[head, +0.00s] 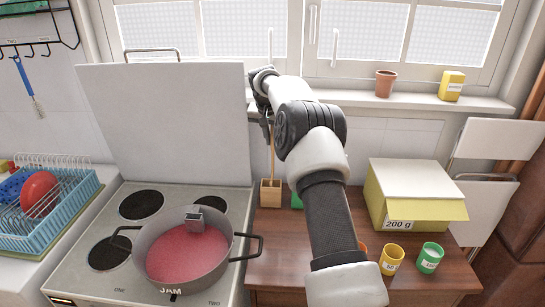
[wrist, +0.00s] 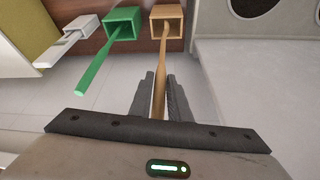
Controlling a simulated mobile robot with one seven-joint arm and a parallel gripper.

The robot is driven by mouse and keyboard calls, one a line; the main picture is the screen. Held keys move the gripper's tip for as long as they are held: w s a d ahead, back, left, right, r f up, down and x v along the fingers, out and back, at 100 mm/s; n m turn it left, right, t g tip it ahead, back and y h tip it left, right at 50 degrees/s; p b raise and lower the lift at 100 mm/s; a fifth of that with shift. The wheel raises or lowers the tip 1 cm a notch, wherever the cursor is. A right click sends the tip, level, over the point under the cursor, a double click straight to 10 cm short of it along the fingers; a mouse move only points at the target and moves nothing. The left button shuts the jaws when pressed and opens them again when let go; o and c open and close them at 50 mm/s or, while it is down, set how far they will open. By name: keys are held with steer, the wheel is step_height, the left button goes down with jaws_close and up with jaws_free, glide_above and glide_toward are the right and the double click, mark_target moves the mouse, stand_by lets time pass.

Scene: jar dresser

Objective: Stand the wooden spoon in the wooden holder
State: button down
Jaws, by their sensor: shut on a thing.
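My gripper (wrist: 160,85) is shut on the wooden spoon (wrist: 161,62), whose shaft runs between the dark fingers. In the head view the spoon (head: 272,152) hangs nearly upright under my gripper, which is mostly hidden behind my arm. The wooden holder (wrist: 167,12) is a square, open-topped box; it also shows in the head view (head: 270,197), at the back left of the brown dresser top. The spoon's far end reaches into the holder's mouth in the wrist view. How deep it sits, and whether it touches the bottom, I cannot tell.
A green holder (wrist: 122,18) with a green spoon (wrist: 97,66) leaning out stands beside the wooden one. A stove with a jam pot (head: 188,243) is at left. A box (head: 412,190) and small jars (head: 430,257) are at right. The window sill (head: 420,102) is behind.

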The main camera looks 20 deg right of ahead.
mark_target(272, 152)
steer(key=shift+f, duration=2.85)
steer(key=shift+f, duration=0.25)
steer(key=c, duration=1.7)
jaws_free()
steer(key=shift+o, duration=0.2)
steer(key=shift+r, duration=0.1)
